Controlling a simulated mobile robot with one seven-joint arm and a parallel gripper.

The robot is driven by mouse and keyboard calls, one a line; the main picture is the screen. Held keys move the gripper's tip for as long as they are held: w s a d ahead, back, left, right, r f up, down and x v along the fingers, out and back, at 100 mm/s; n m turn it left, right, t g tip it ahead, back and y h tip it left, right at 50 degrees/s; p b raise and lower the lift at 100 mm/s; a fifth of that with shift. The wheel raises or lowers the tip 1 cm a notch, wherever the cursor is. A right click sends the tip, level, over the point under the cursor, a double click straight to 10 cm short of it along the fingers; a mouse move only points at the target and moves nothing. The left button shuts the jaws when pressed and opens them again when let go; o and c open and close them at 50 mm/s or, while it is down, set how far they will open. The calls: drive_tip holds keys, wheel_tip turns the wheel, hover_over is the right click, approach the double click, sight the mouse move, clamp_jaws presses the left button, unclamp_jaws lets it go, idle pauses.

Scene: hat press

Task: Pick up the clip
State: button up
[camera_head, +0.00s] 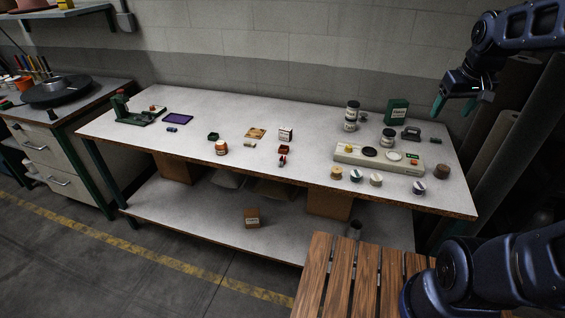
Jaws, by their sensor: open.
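I cannot tell for certain which small item is the clip. A small dark object with a raised loop (411,134), at the right back of the white-topped workbench (235,180), could be it, but it is too small to be sure. My gripper (462,105) is at the upper right, in the air. Its teal fingers are apart with nothing between them. It appears above and to the right of the dark object, well clear of the bench top.
A beige device (377,160) stands on the bench's right, with several small spools before it. A green box (397,111) and jars stand behind. An orange jar (221,148) and small boxes sit mid-bench. A slatted wooden surface (340,285) is in front. Rolls (518,90) lean at right.

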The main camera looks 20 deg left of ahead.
drive_tip(key=w+a+f+n+g, duration=0.15)
drive_tip(key=w+a+n, duration=0.25)
drive_tip(key=w+a, duration=0.55)
drive_tip(key=n+g, duration=0.2)
drive_tip(key=n, duration=0.8)
hover_over(282, 158)
wheel_tip(282, 158, down, 25)
drive_tip(key=f, duration=0.4)
drive_tip(key=shift+w+d+f, duration=0.15)
drive_tip(key=shift+d+f, duration=0.15)
drive_tip(key=shift+f, duration=0.1)
drive_tip(key=shift+s+a+f, duration=0.1)
drive_tip(key=shift+s+f, duration=0.05)
drive_tip(key=shift+f, duration=1.15)
drive_tip(key=shift+s+a+f, duration=0.1)
drive_tip(key=shift+f, duration=1.2)
drive_tip(key=c, duration=1.1)
